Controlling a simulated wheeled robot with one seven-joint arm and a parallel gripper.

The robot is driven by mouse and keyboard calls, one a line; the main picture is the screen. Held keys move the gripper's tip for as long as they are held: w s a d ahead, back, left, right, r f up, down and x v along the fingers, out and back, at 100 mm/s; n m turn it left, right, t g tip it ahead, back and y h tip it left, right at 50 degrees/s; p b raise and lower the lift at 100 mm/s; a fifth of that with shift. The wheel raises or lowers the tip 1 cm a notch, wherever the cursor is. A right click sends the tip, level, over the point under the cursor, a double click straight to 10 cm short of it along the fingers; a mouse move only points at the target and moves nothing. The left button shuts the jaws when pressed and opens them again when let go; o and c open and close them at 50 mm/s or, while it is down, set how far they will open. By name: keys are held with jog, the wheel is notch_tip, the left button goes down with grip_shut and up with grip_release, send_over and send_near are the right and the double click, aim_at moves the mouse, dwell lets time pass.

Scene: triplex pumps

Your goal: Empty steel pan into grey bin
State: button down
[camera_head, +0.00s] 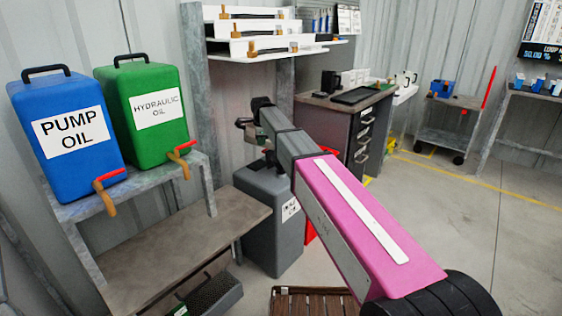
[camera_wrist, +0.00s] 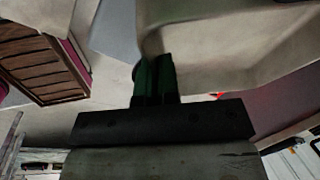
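The grey bin (camera_head: 262,225) stands on the floor at the centre of the head view, with a white label on its side; my arm partly covers it. My arm reaches out above the bin, and its far end is small and dark there, so the fingers are not clear. In the wrist view my gripper's two green fingers (camera_wrist: 155,78) are close together at the edge of a large pale, hollow, round-cornered thing, which looks like the steel pan (camera_wrist: 225,40). The fingers appear shut on its edge. I cannot make out the pan in the head view, nor its contents.
Blue (camera_head: 65,135) and green (camera_head: 145,110) oil containers stand on a rack at the left, above a bench (camera_head: 170,255). A slatted brown pallet (camera_head: 310,302) lies at the bottom. A drawer cabinet (camera_head: 355,130) stands behind my arm.

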jog(key=shift+w+a+r+h, duration=0.25)
jog(key=shift+a+h, duration=0.1)
jog(key=shift+h, duration=0.15)
jog(key=shift+a+f+g+h, duration=0.1)
jog(key=shift+a+g+h, duration=0.05)
jog(key=shift+g+h, duration=0.15)
jog(key=shift+w+a+f+g+h+b, duration=0.1)
jog(key=shift+f+g+h+b, duration=0.1)
jog(key=shift+f+h, duration=0.15)
jog(key=shift+a+f+g+h+b, duration=0.1)
jog(key=shift+f+h+b, duration=0.15)
jog(key=shift+h, duration=0.2)
jog(key=shift+f+n+h, duration=0.3)
jog(key=shift+f+h, duration=0.3)
jog(key=shift+h, duration=0.3)
